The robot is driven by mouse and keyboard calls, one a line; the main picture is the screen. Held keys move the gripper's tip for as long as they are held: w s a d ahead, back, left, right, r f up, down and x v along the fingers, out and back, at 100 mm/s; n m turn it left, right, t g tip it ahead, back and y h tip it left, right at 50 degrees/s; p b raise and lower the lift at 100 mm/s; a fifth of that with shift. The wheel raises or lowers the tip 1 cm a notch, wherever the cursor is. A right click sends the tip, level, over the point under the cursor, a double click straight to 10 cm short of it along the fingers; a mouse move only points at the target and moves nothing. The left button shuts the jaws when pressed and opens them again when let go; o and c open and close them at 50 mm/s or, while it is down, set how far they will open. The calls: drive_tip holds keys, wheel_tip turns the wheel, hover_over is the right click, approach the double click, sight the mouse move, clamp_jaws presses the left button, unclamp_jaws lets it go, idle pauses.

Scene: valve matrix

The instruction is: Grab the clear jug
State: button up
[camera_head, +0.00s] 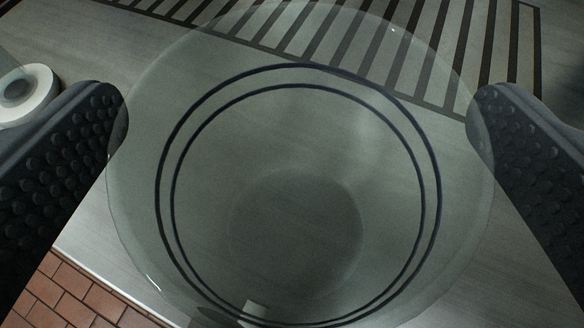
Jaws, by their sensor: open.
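The clear jug (300,140) fills the middle of the view, seen from above, with its wide round rim towards me. It is see-through, with two dark rings around its wall and a darker round base. It stands on a grey surface. My gripper (298,120) is open, with one dark, studded finger on the left and one on the right of the jug. Both fingertips are at the rim's sides in the picture. I cannot tell whether they touch it. The jug's handle is not clearly visible.
A grey counter (85,215) lies under the jug. A dark striped grate (470,60) is behind it. A white roll-like ring (28,92) lies at the upper left. The counter's edge and a red tiled floor (75,300) show at the lower left.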

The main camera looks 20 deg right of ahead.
drive_tip(key=c, duration=1.3)
drive_tip(key=shift+r, duration=0.1)
drive_tip(key=shift+c, duration=0.2)
